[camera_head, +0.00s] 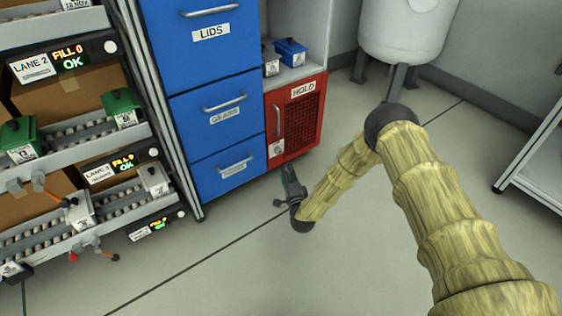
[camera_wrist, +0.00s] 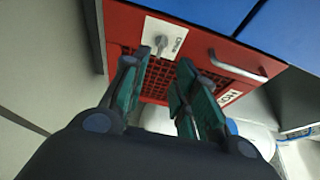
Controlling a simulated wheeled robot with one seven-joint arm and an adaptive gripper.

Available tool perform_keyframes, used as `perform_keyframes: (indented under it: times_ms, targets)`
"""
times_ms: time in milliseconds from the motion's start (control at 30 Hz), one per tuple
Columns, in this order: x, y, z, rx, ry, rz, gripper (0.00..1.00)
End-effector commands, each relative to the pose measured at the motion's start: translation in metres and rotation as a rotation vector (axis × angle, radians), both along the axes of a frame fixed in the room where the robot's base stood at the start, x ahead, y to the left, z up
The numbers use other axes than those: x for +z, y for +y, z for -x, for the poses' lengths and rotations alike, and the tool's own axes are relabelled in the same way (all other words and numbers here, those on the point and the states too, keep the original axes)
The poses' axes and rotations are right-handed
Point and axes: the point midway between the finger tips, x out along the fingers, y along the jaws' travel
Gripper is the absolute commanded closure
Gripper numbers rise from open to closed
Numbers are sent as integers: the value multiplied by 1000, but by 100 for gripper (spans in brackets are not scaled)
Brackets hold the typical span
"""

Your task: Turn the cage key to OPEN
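The red HOLD cage (camera_head: 308,117) stands at the foot of the blue cabinet, its mesh door shut. In the wrist view, the grey cage key (camera_wrist: 161,44) sits on a white plate (camera_wrist: 173,32) on the red cage front. The plate's lettering is too small to read surely, and I cannot tell which mark the key points at. In the head view, the plate (camera_head: 276,149) shows small at the cage's lower left. My gripper (camera_wrist: 160,66) is open and empty, its fingers apart and directed at the cage front. The key shows beyond and between the fingertips, apart from them.
Blue drawers (camera_head: 217,104) stand left of the cage, and a shelf with small boxes (camera_head: 290,52) lies above it. A roller rack (camera_head: 80,140) is at the left, a white tank (camera_head: 408,30) behind. The floor (camera_head: 255,260) in front is clear.

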Motion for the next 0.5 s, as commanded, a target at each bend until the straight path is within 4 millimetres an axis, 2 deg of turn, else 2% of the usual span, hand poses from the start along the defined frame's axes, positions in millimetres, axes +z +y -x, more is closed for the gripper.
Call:
perform_keyframes:
  times_ms: [167, 500]
  targets:
    - [-2, 3, -13, -1, -5, -4, 71]
    - [-3, 16, -65, 0, -4, -3, 71]
